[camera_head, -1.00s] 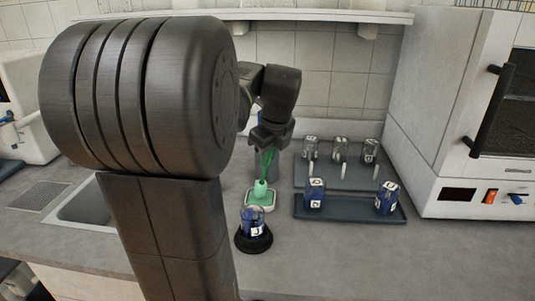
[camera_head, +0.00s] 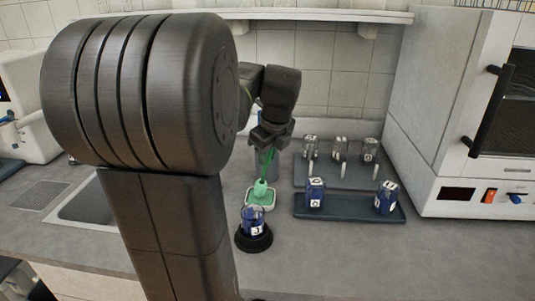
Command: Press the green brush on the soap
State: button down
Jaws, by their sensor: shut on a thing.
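The green brush (camera_head: 261,187) has its head low, at the pale soap dish (camera_head: 248,205). Its thin green handle runs up into my gripper (camera_head: 270,148), which is shut on it. The brush stands slightly tilted, head down. Soap-green shows in the dish around the brush head (camera_head: 268,197). I cannot tell whether the head presses on the soap or only hovers close to it. My gripper's fingertips are small and partly dark against the arm.
A sink (camera_head: 88,212) is at left, a white oven (camera_head: 450,130) at right.

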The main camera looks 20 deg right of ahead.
notch_tip(320, 180, up, 7)
jog(key=p, duration=0.7)
dwell(0.3)
dwell(0.6)
